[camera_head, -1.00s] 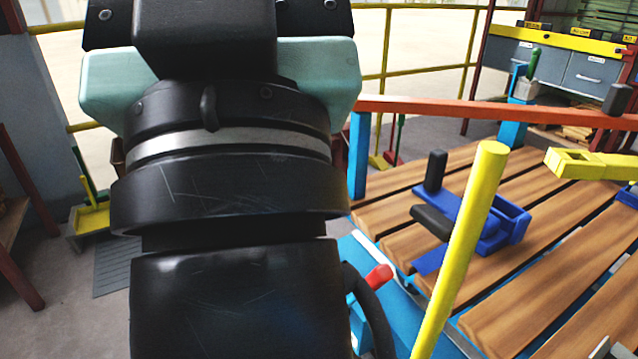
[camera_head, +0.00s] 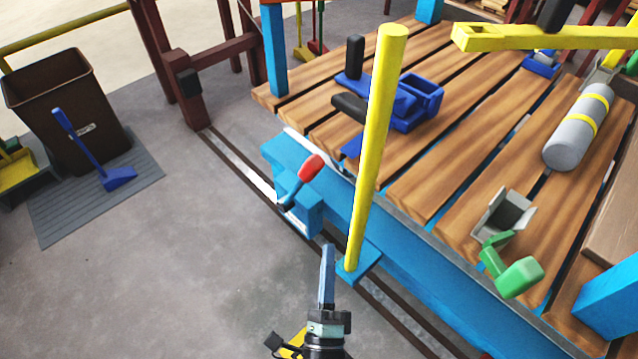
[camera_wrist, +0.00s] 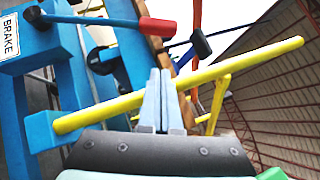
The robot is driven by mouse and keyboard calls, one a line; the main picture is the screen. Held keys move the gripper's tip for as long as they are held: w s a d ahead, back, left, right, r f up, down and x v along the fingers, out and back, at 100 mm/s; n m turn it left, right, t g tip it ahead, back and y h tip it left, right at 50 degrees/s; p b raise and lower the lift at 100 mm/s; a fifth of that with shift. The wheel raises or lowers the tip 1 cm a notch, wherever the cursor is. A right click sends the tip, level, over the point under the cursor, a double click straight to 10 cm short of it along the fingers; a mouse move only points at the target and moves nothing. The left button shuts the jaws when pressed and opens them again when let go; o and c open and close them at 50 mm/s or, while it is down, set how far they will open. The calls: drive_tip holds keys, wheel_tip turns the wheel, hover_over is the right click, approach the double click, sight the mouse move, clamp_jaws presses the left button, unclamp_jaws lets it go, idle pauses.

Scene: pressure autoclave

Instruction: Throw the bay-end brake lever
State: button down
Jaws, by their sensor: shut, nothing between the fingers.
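The brake lever has a red grip (camera_head: 312,168) on a dark arm. It rises from a blue box (camera_head: 300,210) at the corner of the blue-framed wooden deck. In the wrist view the red grip (camera_wrist: 158,26) is at top centre, and the box's BRAKE label (camera_wrist: 10,37) is at upper left. My gripper (camera_head: 327,248) is shut and empty, its fingers together, below and slightly right of the lever in the head view. The shut fingers also show in the wrist view (camera_wrist: 159,78), apart from the red grip.
A yellow post (camera_head: 372,150) on a blue bracket stands close beside my gripper and crosses behind its fingers in the wrist view. The deck (camera_head: 430,190) carries a blue clamp-like fixture (camera_head: 400,105) and a grey cylinder (camera_head: 578,130).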

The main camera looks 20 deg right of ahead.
drive_tip(key=shift+s+d+f, duration=0.1)
drive_tip(key=shift+s+f, duration=0.2)
drive_tip(key=shift+s, duration=0.05)
drive_tip(key=shift+w, duration=0.1)
drive_tip(key=w+a+r+b+x, duration=0.1)
drive_tip(key=a+x, duration=0.1)
drive_tip(key=x, duration=1)
drive_tip(key=shift+w, duration=0.25)
drive_tip(key=shift+r, duration=0.1)
